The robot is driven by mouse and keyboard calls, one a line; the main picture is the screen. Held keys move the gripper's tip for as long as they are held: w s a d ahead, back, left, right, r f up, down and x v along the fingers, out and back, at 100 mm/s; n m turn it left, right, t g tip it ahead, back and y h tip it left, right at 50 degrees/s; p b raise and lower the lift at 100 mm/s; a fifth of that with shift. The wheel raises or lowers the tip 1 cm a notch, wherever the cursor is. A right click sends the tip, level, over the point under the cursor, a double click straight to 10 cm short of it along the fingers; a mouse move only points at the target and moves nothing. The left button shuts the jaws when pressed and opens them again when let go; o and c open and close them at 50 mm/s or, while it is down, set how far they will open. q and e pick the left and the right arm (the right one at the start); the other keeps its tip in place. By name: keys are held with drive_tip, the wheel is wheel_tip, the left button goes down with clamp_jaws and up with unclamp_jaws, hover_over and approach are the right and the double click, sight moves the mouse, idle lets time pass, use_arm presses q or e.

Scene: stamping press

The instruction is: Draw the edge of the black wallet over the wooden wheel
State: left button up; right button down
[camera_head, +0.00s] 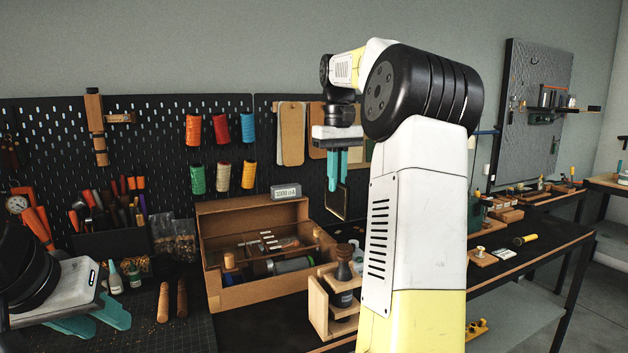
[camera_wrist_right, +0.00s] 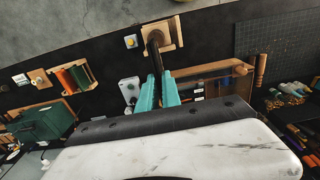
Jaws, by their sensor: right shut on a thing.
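The black wallet (camera_head: 338,203) hangs upright from my right gripper (camera_head: 335,184), which is shut on it above the right end of the wooden box. In the right wrist view the wallet (camera_wrist_right: 153,48) shows nearly edge-on beyond the teal fingertips (camera_wrist_right: 160,82). A wooden stand (camera_head: 318,306) with a dark turned wooden piece (camera_head: 343,270), apparently the wooden wheel, stands in front of the wallet and lower; the wallet is apart from it. My arm partly hides the stand. It also shows in the right wrist view (camera_wrist_right: 174,27). My left gripper (camera_head: 106,322) is open and empty at the lower left.
An open wooden box (camera_head: 228,297) with tools stands left of the stand. Two wooden-handled tools (camera_head: 181,298) lie on the cutting mat (camera_head: 140,335). A pegboard (camera_head: 150,140) with thread spools and leather pieces rises behind. Bottles and a tool rack (camera_head: 112,243) stand at left.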

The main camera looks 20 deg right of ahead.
sight(343, 218)
drive_tip(key=shift+f, duration=2.65)
drive_tip(key=shift+f, duration=0.95)
drive_tip(key=shift+s, duration=0.1)
drive_tip(key=shift+s+d, duration=0.15)
drive_tip(key=shift+s, duration=1.2)
drive_tip(key=shift+s, duration=0.15)
drive_tip(key=shift+s+d, duration=0.1)
drive_tip(key=shift+s, duration=1.2)
drive_tip(key=s, duration=0.2)
drive_tip(key=shift+s+d, duration=0.1)
drive_tip(key=shift+s, duration=0.25)
